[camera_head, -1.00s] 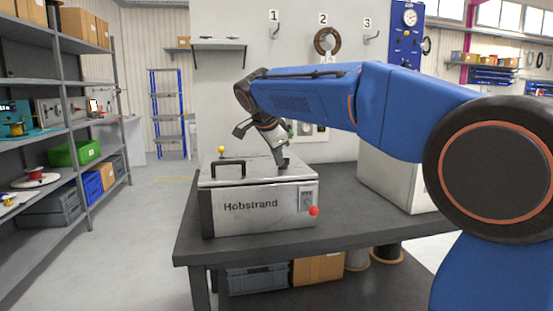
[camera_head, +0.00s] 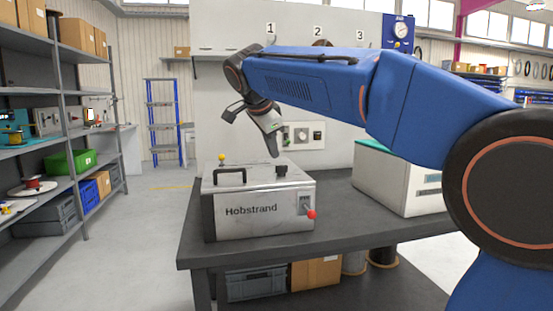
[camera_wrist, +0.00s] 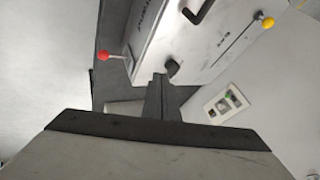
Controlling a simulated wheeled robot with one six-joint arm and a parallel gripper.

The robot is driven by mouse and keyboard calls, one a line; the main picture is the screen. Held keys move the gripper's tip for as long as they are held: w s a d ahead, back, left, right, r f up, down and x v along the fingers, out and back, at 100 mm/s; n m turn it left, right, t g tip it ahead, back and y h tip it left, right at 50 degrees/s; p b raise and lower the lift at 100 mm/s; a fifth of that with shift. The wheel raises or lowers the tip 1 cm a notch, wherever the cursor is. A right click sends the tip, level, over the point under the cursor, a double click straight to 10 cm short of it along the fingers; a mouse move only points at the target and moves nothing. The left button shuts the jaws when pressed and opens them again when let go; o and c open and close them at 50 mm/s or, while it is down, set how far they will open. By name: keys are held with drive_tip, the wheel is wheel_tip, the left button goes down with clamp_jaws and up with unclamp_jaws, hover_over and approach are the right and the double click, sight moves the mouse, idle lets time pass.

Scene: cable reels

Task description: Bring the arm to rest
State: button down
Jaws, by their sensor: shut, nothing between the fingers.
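My gripper (camera_head: 275,155) hangs at the end of my blue arm, just above the right part of the metal box marked Hobstrand (camera_head: 252,211). Its fingers are shut with nothing between them; in the wrist view the closed fingers (camera_wrist: 157,95) show in the middle. The box stands on the dark table (camera_head: 330,235). Its lid is down, with a black handle (camera_head: 230,176), a black knob (camera_head: 281,170), a yellow ball (camera_head: 222,157) and a red-tipped lever (camera_head: 311,214). In the wrist view the fingertips show close to the knob (camera_wrist: 172,68), apparently apart from it.
A white and teal case (camera_head: 385,185) stands on the table to the right, under my arm. A wall panel (camera_head: 303,136) and numbered hooks are behind. Shelves (camera_head: 70,150) with bins line the left. The floor between shelves and table is clear.

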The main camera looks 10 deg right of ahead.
drive_tip(key=s+d+f+n+y, duration=0.1)
drive_tip(key=s+d+f+n, duration=0.25)
drive_tip(key=s, duration=0.25)
drive_tip(key=s+d+f+n+g, duration=0.1)
drive_tip(key=s+d+f+n, duration=0.1)
drive_tip(key=s+f, duration=0.35)
drive_tip(key=s+d+f+n+y, duration=0.1)
drive_tip(key=s+d+f+n, duration=0.15)
drive_tip(key=s, duration=0.35)
drive_tip(key=s+d+f+n+y, duration=0.2)
drive_tip(key=s+f+n, duration=0.5)
drive_tip(key=s+f, duration=1.2)
wheel_tip(320, 180, down, 3)
drive_tip(key=shift+s+d+f+n, duration=0.1)
drive_tip(key=shift+s+d+n, duration=0.25)
drive_tip(key=shift+d, duration=0.3)
